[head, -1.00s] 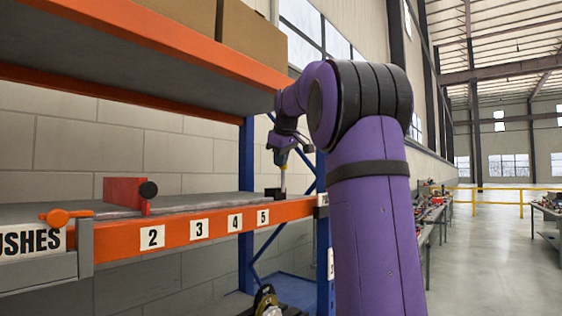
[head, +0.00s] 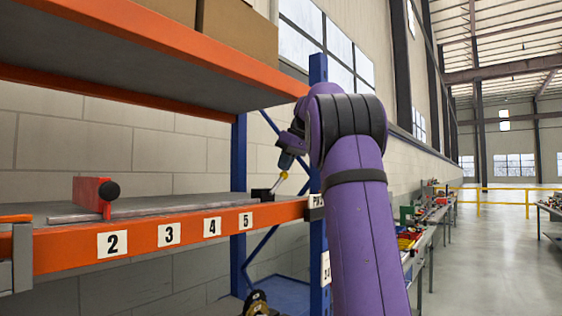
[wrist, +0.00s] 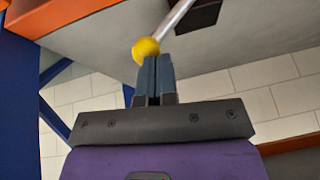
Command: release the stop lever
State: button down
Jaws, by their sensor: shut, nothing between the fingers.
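The stop lever is a thin metal rod with a yellow ball end (head: 283,175). It rises from a black block (head: 262,195) at the right end of the shelf's track and leans to the right. My gripper (head: 287,163) is at the lever's upper end. In the wrist view the yellow ball (wrist: 146,49) lies just beyond the shut fingertips (wrist: 157,60), overlapping them in the picture. The ball is not between the fingers. Whether they touch it is hard to tell. The rod (wrist: 178,17) runs up to the right towards the dark block (wrist: 197,15).
A red carrier (head: 90,195) with a black knob stands on the grey track (head: 165,210) at left. Number labels line the orange beam (head: 190,231). A blue post (head: 318,240) stands near my arm; an upper shelf (head: 130,85) hangs above. The aisle at right is open.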

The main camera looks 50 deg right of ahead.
jog(key=shift+d+f, duration=0.75)
jog(key=shift+d, duration=0.2)
jog(key=shift+f, duration=0.1)
